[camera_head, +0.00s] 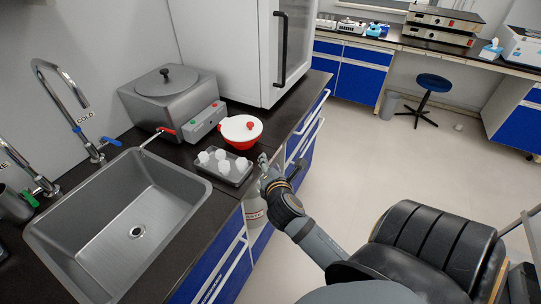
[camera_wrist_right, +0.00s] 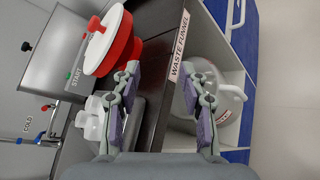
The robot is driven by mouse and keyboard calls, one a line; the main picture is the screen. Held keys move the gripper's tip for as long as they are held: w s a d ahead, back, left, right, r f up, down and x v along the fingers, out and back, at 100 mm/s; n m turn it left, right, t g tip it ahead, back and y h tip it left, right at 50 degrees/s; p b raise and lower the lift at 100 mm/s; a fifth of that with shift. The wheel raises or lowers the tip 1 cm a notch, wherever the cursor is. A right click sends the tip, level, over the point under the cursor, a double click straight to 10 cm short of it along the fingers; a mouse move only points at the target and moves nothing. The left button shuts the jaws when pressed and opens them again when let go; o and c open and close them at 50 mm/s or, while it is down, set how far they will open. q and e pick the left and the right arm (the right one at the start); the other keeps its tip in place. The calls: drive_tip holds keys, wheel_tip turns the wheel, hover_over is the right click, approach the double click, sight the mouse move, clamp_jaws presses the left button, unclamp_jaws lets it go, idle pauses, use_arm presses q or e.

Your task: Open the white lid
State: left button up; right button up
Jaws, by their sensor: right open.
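The white lid (camera_head: 238,124) sits on a red pot (camera_head: 253,142) on the dark counter and has a red knob on top. In the right wrist view the white lid (camera_wrist_right: 104,42) and the red pot (camera_wrist_right: 127,50) are at the upper left. My right gripper (camera_head: 263,166) is at the counter's front edge, in front of the pot and to its lower right. In the wrist view the right gripper (camera_wrist_right: 160,72) has its two fingers apart with nothing between them. It is not touching the lid. My left gripper is not in view.
A grey tray (camera_head: 235,179) with several small white containers lies just in front of the pot. A metal distiller (camera_head: 165,100) stands left, a white cabinet (camera_head: 225,50) behind. A sink (camera_head: 120,220) is at lower left. A "WASTE FUNNEL" label (camera_wrist_right: 180,58) is on the counter edge.

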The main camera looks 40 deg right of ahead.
drive_tip(key=shift+s+f+m, duration=0.1)
drive_tip(key=shift+f+m, duration=0.1)
drive_tip(key=shift+m, duration=0.1)
drive_tip(key=s+a+f+m+g+y, duration=0.3)
drive_tip(key=s+a+f+m+g, duration=0.25)
drive_tip(key=m, duration=0.45)
drive_tip(key=s+a+f+m+g+y, duration=0.35)
drive_tip(key=s+f+m, duration=0.25)
drive_tip(key=s+m, duration=0.3)
wheel_tip(320, 180, down, 22)
drive_tip(key=s+d+p, duration=0.2)
drive_tip(key=p, duration=0.1)
drive_tip(key=s+f+g+p, duration=0.1)
drive_tip(key=s+f, duration=0.6)
drive_tip(key=s, duration=0.2)
drive_tip(key=s+d+f+g+p, duration=0.1)
drive_tip(key=s+f, duration=0.7)
drive_tip(key=s, duration=0.2)
